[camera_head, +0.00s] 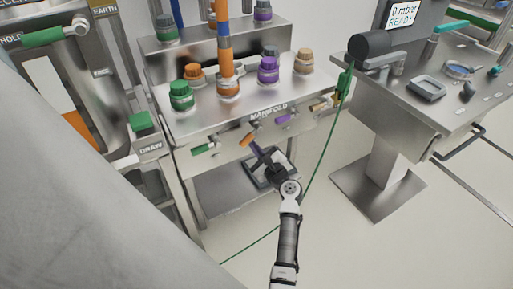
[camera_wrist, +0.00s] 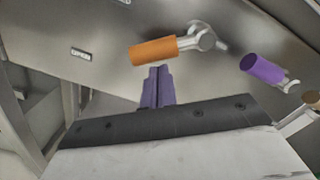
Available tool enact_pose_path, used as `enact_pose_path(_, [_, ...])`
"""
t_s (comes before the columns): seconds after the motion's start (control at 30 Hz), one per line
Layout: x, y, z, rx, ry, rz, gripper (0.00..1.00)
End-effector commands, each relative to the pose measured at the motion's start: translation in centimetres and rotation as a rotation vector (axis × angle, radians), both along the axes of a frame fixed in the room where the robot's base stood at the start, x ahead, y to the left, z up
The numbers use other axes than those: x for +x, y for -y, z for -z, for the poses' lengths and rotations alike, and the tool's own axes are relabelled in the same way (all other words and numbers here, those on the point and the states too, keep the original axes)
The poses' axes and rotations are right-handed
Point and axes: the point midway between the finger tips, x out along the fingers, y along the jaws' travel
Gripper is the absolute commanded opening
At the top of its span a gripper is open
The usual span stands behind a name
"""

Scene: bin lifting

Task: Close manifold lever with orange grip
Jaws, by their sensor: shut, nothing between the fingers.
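The manifold lever with the orange grip (camera_head: 247,139) is on the front panel below the MANIFOLD label. In the wrist view the orange grip (camera_wrist: 153,50) lies nearly level, with its metal pivot (camera_wrist: 203,38) at its right end. My gripper (camera_head: 256,147) reaches up to the panel just below and in front of this lever. In the wrist view the purple fingers of my gripper (camera_wrist: 158,72) are together and empty, close under the orange grip. Whether they touch it I cannot tell.
A purple-grip lever (camera_wrist: 262,68) is to the right and a green-grip lever (camera_head: 203,149) to the left. A tan-grip lever (camera_head: 320,106) is farther right. A green hose (camera_head: 327,150) hangs right of my arm. A steel shelf (camera_head: 228,190) lies below the panel.

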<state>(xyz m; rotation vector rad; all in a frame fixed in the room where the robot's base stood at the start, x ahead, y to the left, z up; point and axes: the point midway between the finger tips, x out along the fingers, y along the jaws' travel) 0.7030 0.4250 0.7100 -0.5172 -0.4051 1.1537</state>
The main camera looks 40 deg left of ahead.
Motion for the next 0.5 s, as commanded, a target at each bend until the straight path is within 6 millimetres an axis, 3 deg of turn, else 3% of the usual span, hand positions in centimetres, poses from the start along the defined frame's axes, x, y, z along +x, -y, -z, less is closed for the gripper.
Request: enact_pose_path(0.5, [-0.44, -0.2, -0.51, 0.034, -0.079, -0.001, 0.0])
